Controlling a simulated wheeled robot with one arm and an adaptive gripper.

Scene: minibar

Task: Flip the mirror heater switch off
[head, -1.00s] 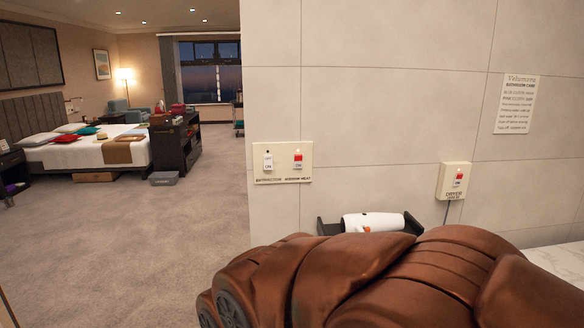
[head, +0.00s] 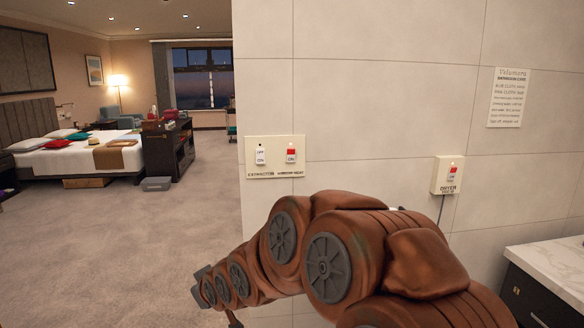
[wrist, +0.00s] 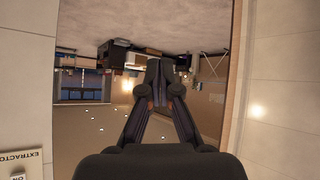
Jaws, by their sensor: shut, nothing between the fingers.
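The mirror heat switch (head: 291,155) is a small rocker with a red upper part and "ON" lettering below. It is on the right of a cream wall plate (head: 275,143); the white extractor switch (head: 261,156) is on the left. In the wrist view, only a corner of the plate (wrist: 22,157), with the extractor lettering, shows at the lower left; the mirror heat switch is out of view. My gripper (wrist: 160,72) is shut and empty, apart from the plate, with the open room beyond it. In the head view, my arm is below the plate, its end near the bottom edge.
A dryer switch box (head: 448,176) with a cord is on the tiled wall to the right, below a printed notice (head: 509,97). A marble counter (head: 550,259) stands at the lower right. Open carpet (head: 130,240) lies left of the wall's edge, with a bed (head: 80,158) beyond.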

